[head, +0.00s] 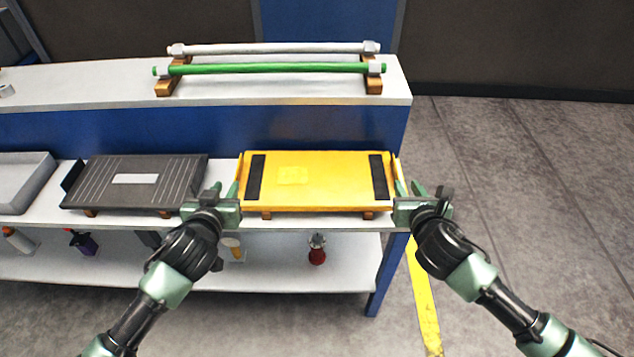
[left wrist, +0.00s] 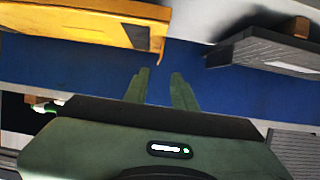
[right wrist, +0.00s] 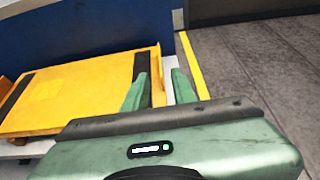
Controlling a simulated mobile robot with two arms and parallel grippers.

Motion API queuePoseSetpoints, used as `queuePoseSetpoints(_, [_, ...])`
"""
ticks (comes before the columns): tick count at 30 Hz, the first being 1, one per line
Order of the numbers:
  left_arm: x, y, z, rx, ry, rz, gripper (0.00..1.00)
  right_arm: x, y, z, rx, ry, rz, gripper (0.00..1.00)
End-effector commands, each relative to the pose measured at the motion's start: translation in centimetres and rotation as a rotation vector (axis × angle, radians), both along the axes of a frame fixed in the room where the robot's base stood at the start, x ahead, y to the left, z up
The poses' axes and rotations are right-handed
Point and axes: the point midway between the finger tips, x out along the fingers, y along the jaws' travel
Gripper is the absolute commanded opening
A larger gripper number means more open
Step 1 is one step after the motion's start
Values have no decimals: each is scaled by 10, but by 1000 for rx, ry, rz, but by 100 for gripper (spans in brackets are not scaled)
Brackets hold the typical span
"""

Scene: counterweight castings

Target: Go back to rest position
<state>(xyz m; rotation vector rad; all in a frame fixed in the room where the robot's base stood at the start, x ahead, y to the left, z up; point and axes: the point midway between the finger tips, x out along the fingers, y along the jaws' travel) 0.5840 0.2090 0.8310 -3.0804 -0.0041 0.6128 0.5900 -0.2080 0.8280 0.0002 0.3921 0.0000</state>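A yellow casting (head: 320,180) with two dark strips lies flat on wooden blocks on the shelf, with thin upright flanges at its ends. My left gripper (head: 224,190) is at its left end, open and empty. In the left wrist view blue panel shows between its fingers (left wrist: 159,80), and the casting (left wrist: 85,22) is beyond the tips. My right gripper (head: 409,187) is at the right end, open. In the right wrist view the casting's end flange (right wrist: 157,75) shows between its fingers; whether it touches either is unclear.
A dark ribbed casting (head: 140,195) lies left of my left gripper, with a grey tray (head: 20,190) beyond. Green (head: 270,68) and white bars (head: 270,48) rest on the upper shelf (head: 120,90). Small items hang below. The floor (head: 530,180) at right is clear.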

Motion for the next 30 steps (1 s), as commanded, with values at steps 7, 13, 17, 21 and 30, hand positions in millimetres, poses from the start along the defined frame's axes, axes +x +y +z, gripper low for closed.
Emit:
queuePoseSetpoints(7, [0, 0, 0, 0, 0, 0, 26, -6, 0, 2, 0, 1, 0, 26])
queuePoseSetpoints(13, [0, 0, 0, 0, 0, 0, 26, -5, 0, 2, 0, 0, 0, 26])
queuePoseSetpoints(17, [0, 0, 0, 0, 0, 0, 26, -5, 0, 2, 1, 1, 0, 26])
queuePoseSetpoints(21, [-10, -1, -7, 2, 29, 5, 26, -15, 4, -5, 100, 28, -47, 26])
queuePoseSetpoints(30, [-111, -4, -61, 42, 330, 16, 26, -113, 17, -53, 1000, 260, -645, 26])
